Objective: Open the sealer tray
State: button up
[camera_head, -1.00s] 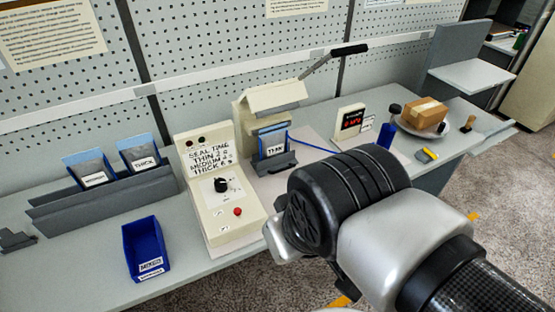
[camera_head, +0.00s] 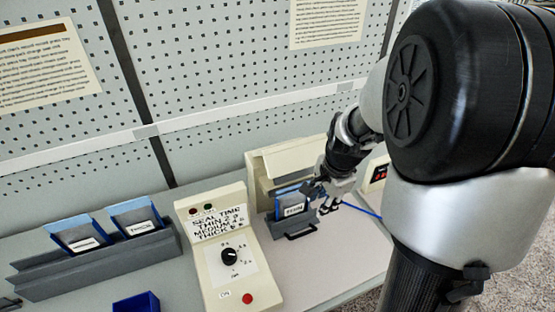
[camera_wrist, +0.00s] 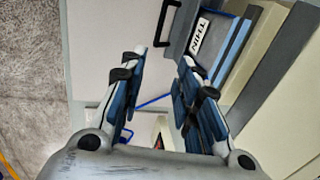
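The sealer (camera_head: 258,172) is a cream machine behind the bench's middle; it also shows in the wrist view (camera_wrist: 272,62). Its dark grey tray (camera_head: 280,227) sticks out at the front with a small bar handle (camera_head: 301,234). A blue pouch labelled THIN (camera_head: 291,203) stands in the tray; in the wrist view the pouch (camera_wrist: 222,42) and the handle (camera_wrist: 167,22) lie past the fingertips. My gripper (camera_head: 330,202) is at the sealer's right front, close beside the pouch. Its fingers (camera_wrist: 158,72) are apart with nothing between them. Contact with the tray cannot be told.
A cream control box (camera_head: 222,262) with dial and red button stands left of the tray. A grey rack (camera_head: 100,272) holds two pouches at the left. A blue bin (camera_head: 137,303) sits at the front. A blue cable (camera_head: 362,210) and a display (camera_head: 378,174) lie to the right.

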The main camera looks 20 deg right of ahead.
aim_at(310, 231)
jog(key=w+f+b, duration=0.1)
jog(key=f+b, duration=0.1)
jog(key=f, duration=0.3)
jog(key=w+f+b, duration=0.1)
jog(key=f, duration=0.5)
jog(key=f+b, duration=0.2)
jog(key=f, duration=0.4)
jog(key=shift+w+a+b, duration=0.1)
jog(key=shift+w+b, duration=0.2)
jog(key=shift+w, duration=0.1)
jog(key=shift+c, duration=0.4)
grip_shut()
